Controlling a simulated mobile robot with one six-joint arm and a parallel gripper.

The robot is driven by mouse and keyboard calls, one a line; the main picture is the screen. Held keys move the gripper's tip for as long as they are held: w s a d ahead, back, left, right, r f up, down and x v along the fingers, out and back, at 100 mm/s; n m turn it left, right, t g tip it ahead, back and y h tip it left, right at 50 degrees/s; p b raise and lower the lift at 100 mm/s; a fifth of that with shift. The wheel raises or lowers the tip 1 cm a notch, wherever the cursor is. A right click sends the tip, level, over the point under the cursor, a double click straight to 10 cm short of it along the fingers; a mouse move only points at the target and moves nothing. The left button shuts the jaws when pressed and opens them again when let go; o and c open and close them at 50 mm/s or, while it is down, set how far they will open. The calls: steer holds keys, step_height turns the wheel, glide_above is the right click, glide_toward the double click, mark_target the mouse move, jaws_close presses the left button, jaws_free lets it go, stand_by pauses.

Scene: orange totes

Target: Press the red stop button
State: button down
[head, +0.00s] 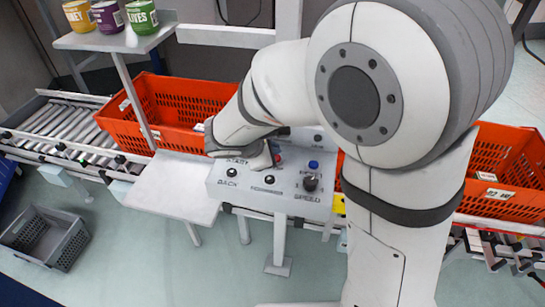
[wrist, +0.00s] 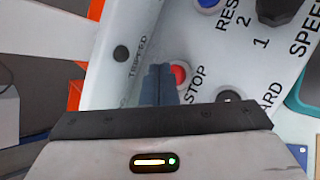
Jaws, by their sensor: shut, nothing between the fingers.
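The red stop button (wrist: 180,75) is on the pale control panel (wrist: 217,72), beside the word STOP. It is partly hidden behind my gripper's fingers (wrist: 158,72) in the wrist view. The fingers are blue-grey, shut together and empty, with their tips just left of the button. I cannot tell whether they touch it. In the head view the red button (head: 278,158) is a small patch at the back of the panel (head: 225,196), and my gripper (head: 273,157) is close against it, largely hidden by my arm.
A blue button (head: 313,165), a dark speed knob (head: 310,184) and black buttons (head: 270,180) share the panel. Orange totes (head: 185,98) stand on the conveyor behind. A shelf (head: 110,40) holds several cans. A grey crate (head: 45,236) is on the floor.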

steer(key=shift+f, duration=0.15)
steer(key=shift+w+f+b, duration=0.15)
steer(key=shift+f+b, duration=0.15)
steer(key=shift+b, duration=0.2)
steer(key=shift+f+b, duration=0.45)
steer(key=shift+b, duration=0.05)
stand_by(0.6)
stand_by(0.3)
steer(key=shift+r+p, duration=0.65)
steer(key=shift+r, duration=0.25)
steer(key=shift+r+p, duration=1.9)
steer(key=shift+r, duration=0.65)
